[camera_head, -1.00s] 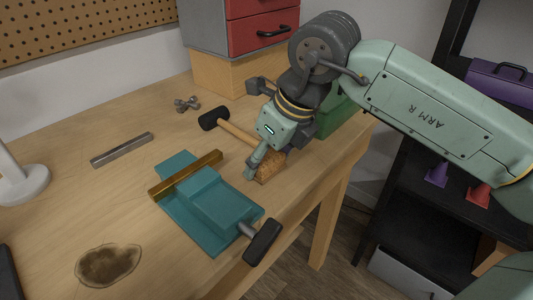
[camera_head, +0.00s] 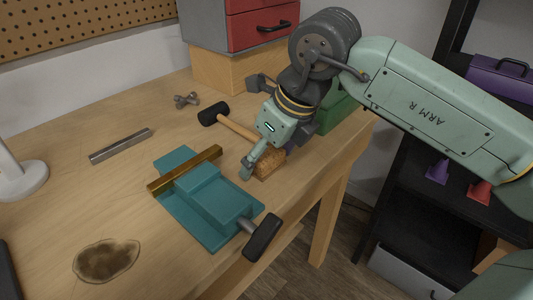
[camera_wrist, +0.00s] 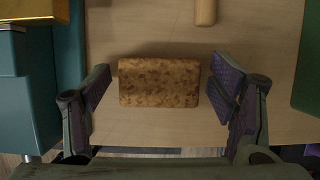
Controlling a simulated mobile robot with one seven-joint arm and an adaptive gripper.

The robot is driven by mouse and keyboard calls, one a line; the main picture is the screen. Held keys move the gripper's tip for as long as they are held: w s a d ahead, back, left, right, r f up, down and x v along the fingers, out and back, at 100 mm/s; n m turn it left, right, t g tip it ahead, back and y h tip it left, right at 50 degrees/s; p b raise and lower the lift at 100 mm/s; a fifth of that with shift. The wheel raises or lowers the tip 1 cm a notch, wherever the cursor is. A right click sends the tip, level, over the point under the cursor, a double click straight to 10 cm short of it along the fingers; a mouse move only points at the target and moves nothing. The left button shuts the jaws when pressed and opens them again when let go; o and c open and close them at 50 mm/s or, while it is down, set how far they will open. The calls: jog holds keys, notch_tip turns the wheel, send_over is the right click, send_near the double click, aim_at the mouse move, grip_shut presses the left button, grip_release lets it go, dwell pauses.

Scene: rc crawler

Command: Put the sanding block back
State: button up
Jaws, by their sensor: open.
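The sanding block (camera_wrist: 160,83) is a brown, cork-like block lying on the workbench. In the wrist view it lies between the two purple-padded fingers of my gripper (camera_wrist: 160,88), with a gap on each side. In the head view the block (camera_head: 268,163) shows beside the teal vise, partly covered by my gripper (camera_head: 262,160). My gripper is open and points down at the block.
A teal vise (camera_head: 213,207) with a brass-coloured bar is close to the left of the block. A black-headed mallet (camera_head: 212,114) lies behind it. A green box (camera_head: 338,108) stands to the right. The bench's front edge is near.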

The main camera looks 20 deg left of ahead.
jog(key=shift+r+p, duration=0.3)
jog(key=shift+r, duration=0.05)
jog(key=v, duration=1.2)
jog(key=shift+b, duration=0.4)
jog(key=shift+c, duration=0.2)
